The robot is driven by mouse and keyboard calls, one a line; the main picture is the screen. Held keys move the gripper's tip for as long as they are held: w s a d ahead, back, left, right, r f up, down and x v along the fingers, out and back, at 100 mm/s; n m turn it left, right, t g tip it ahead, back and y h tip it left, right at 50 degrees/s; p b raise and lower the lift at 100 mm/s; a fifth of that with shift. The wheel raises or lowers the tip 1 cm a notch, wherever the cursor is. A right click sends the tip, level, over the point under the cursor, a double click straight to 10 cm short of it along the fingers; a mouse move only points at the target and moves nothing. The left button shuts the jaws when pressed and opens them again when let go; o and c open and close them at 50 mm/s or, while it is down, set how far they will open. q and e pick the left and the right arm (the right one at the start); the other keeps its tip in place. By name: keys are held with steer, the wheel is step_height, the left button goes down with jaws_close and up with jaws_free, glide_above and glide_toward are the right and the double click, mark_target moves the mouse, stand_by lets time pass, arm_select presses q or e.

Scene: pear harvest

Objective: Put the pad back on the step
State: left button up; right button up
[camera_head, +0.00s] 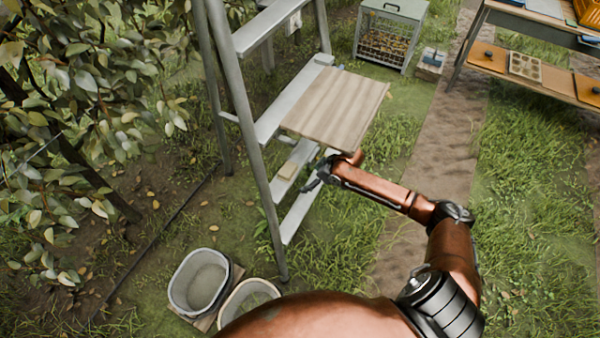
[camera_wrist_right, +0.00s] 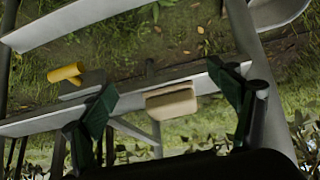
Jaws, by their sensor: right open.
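The pad is a small pale beige block (camera_head: 297,160) on a narrow grey step (camera_head: 285,187) of the ladder, under the wooden board. In the right wrist view the pad (camera_wrist_right: 171,103) appears between my finger pads, at the edge of a grey step (camera_wrist_right: 135,86). I cannot tell how far it lies from the fingers. My right gripper (camera_head: 317,173) is beside the ladder, partly hidden by its own arm. In the wrist view its dark green fingers (camera_wrist_right: 161,80) are spread apart with nothing held. My left gripper is not in view.
A wooden board (camera_head: 335,105) juts from the ladder above my right gripper. The ladder's rail (camera_head: 245,130) stands left. Two buckets (camera_head: 200,282) are at lower left, foliage at far left.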

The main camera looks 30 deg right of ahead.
steer(key=shift+s+d+p, duration=0.15)
steer(key=shift+s+d, duration=0.3)
steer(key=shift+s, duration=0.35)
steer(key=shift+s+d+p, duration=0.15)
steer(key=shift+s+d, duration=0.25)
steer(key=shift+s, duration=0.35)
steer(key=s+d+f+m+h, duration=0.1)
steer(key=s+d+f, duration=0.2)
steer(key=s+f, duration=0.55)
steer(key=s+d+f+m+g+h, duration=0.15)
steer(key=s+f, duration=0.35)
steer(key=f, duration=0.6)
steer(key=s+d+f+m+h, duration=0.1)
steer(key=s+d+f+m, duration=0.15)
steer(key=s+f, duration=0.6)
steer(key=s+a+f+g, duration=0.1)
steer(key=s+a+f, duration=0.2)
steer(key=s+f, duration=0.6)
steer(key=s+a+f+g, duration=0.15)
steer(key=s+f, duration=0.25)
steer(key=s, duration=0.9)
steer(key=s+a+f+g, duration=0.1)
steer(key=s+a+f, duration=0.1)
steer(key=s+a, duration=0.3)
steer(key=s+a+f, duration=0.2)
steer(key=s+a, duration=0.3)
steer(key=s, duration=0.9)
steer(key=shift+a+f+n+g, duration=0.15)
steer(key=shift+a+n+g, duration=0.15)
steer(key=shift+a+g, duration=0.1)
